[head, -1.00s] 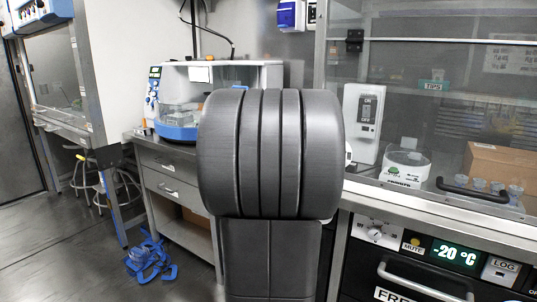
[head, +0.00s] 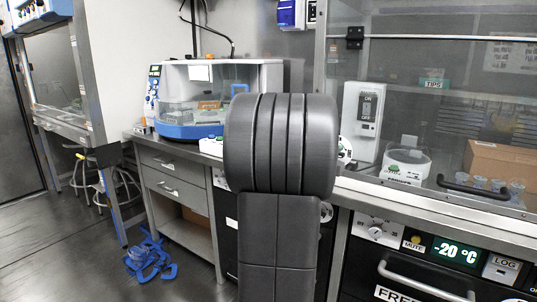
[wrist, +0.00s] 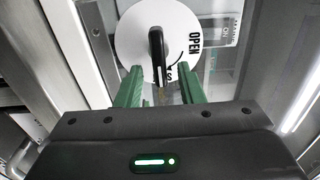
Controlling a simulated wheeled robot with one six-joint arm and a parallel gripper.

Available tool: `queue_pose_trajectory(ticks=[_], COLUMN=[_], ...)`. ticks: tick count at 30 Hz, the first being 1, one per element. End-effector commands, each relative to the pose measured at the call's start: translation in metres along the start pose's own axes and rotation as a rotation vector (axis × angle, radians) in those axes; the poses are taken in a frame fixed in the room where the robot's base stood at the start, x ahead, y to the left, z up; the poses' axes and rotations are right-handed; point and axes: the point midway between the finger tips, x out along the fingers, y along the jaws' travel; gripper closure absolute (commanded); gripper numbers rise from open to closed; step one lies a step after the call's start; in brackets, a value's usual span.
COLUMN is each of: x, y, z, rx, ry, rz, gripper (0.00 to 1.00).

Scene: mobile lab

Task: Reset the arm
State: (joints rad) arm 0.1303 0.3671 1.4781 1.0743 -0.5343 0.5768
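My gripper (wrist: 162,90) shows in the wrist view with its two green fingers apart and nothing held between them. Beyond the fingertips is a white round dial (wrist: 130,42) marked OPEN, with a black handle (wrist: 156,50) across it. The handle lines up with the gap between the fingers, and I see space on both sides of it. How far the handle is from the fingertips I cannot tell. In the head view my dark arm fills the middle, and my gripper is hidden.
A blue-and-white instrument (head: 205,98) stands on the counter at left. A clear-fronted cabinet holds a cardboard box (head: 497,165) and a white device (head: 405,163). Below is a freezer panel (head: 455,254) with a bar handle (head: 425,284). A blue item (head: 149,259) lies on open floor.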

Motion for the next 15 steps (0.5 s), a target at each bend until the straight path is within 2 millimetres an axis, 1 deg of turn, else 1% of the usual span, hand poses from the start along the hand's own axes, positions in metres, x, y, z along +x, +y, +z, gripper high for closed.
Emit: queue_pose_trajectory(ticks=[1,2,3,9,15], x=[0.009,0.006,0.005,0.005,0.005], y=[0.0,-0.005,-0.007,-0.009,-0.01], z=[-0.001,0.0,0.0,0.001,0.002], rx=[-0.009,-0.05,-0.095,-0.296,-0.422], ry=[0.001,-0.001,-0.001,-0.001,-0.001], rz=[0.001,0.002,0.002,0.003,0.001], gripper=[0.65,0.65,0.65,0.65,0.65])
